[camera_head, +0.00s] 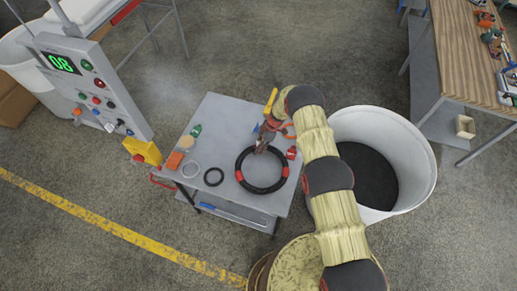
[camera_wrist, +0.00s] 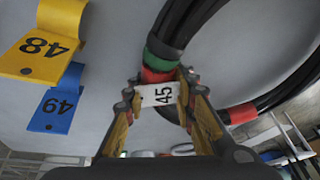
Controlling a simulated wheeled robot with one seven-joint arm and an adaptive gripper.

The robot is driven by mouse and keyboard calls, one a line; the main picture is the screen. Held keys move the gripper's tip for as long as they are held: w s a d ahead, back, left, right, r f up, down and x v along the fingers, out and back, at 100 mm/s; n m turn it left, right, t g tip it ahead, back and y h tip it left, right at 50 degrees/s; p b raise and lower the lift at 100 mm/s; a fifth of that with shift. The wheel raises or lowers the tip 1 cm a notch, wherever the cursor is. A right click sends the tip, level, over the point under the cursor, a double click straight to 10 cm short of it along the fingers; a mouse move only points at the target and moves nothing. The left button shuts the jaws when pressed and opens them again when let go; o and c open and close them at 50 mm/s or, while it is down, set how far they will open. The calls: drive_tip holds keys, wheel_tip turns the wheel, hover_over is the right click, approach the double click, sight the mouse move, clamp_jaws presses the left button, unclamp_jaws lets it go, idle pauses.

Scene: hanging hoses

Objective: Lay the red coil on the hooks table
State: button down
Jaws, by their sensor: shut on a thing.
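The coil (camera_head: 262,190) is a black ring with red bands, over the front right part of the grey table (camera_head: 224,128). In the wrist view the coil (camera_wrist: 183,28) shows thick black hose with red and green bands. My gripper (camera_head: 262,147) is at the coil's far side. In the wrist view my gripper (camera_wrist: 160,92) is shut on the coil at a red band, beside a white tag reading 45. A yellow hook (camera_wrist: 38,45) marked 48 and a blue hook (camera_wrist: 58,100) marked 49 lie on the table left of it. I cannot tell whether the coil touches the tabletop.
A small grey ring (camera_head: 191,169) and a small black ring (camera_head: 213,184) lie left of the coil, near an orange block (camera_head: 174,160). A white bin (camera_head: 418,135) stands right of the table. A control panel (camera_head: 92,82) stands at left, a wooden bench (camera_head: 462,50) at upper right.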

drive_tip(key=shift+s+d+f, duration=0.15)
drive_tip(key=shift+s+f, duration=0.2)
drive_tip(key=shift+f, duration=0.2)
drive_tip(key=c, duration=1.9)
unclamp_jaws()
drive_tip(key=o, duration=0.5)
drive_tip(key=shift+f, duration=0.25)
drive_tip(key=shift+r, duration=0.1)
drive_tip(key=v, duration=1.2)
drive_tip(key=shift+w+r, duration=0.25)
drive_tip(key=shift+w, duration=0.1)
wheel_tip(320, 180, up, 7)
drive_tip(key=p, duration=0.4)
